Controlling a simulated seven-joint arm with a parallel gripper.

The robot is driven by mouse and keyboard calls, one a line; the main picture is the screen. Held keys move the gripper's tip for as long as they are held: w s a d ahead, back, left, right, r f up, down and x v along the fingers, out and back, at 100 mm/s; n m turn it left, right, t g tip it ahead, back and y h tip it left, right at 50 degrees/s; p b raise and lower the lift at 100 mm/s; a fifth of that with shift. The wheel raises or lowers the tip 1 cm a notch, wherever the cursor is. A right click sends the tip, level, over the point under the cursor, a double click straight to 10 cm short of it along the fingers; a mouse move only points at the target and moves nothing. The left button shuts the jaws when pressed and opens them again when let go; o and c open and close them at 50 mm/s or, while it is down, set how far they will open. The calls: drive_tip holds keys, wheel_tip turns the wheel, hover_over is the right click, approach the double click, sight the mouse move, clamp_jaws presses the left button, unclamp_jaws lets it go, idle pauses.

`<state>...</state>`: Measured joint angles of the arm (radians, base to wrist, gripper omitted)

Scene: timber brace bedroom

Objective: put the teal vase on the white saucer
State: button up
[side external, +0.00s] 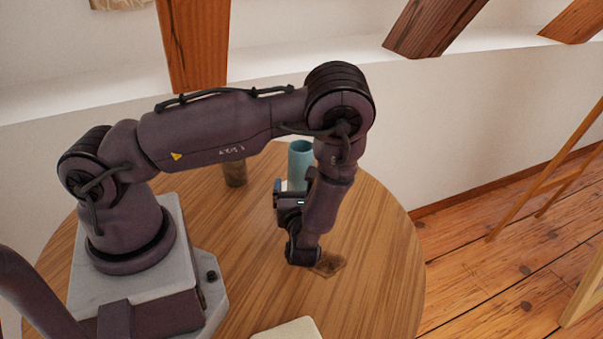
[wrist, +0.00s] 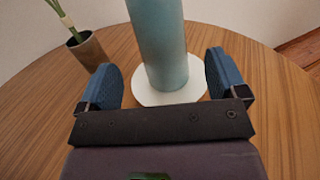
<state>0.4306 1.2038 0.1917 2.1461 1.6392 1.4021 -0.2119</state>
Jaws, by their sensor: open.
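The teal vase (wrist: 163,45) stands upright on the white saucer (wrist: 150,98) in the wrist view, its base inside the saucer's rim. The top of the vase is cut off there. In the side view the vase's upper part (side external: 300,153) shows behind my arm, and its lower part is mostly hidden. My gripper (wrist: 162,76) is open, with one blue finger on each side of the vase's lower part. Gaps show between the fingers and the vase. In the side view my gripper (side external: 279,188) is low over the table and largely hides the saucer.
A brown cup (wrist: 90,52) with green stems stands left of the vase; it also shows in the side view (side external: 235,174). A dark brown patch (side external: 328,264) lies near my wrist. A pale object (side external: 288,330) sits at the front edge. The table's right side is clear.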

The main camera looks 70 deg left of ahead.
drive_tip(key=s+d+r+n+h, duration=0.3)
drive_tip(key=s+r+n+h, duration=0.1)
drive_tip(key=r+n, duration=0.3)
drive_tip(key=s+d+r+n+g+h, duration=0.1)
drive_tip(key=s+d+r+n+h, duration=0.3)
drive_tip(key=r+n+h, duration=0.3)
drive_tip(key=s+d+r+n+h, duration=0.3)
drive_tip(key=r+n, duration=0.5)
drive_tip(key=r, duration=0.5)
drive_tip(key=s+h, duration=0.1)
drive_tip(key=h, duration=0.1)
drive_tip(key=shift+s+d+r+h, duration=0.15)
drive_tip(key=shift+h, duration=0.15)
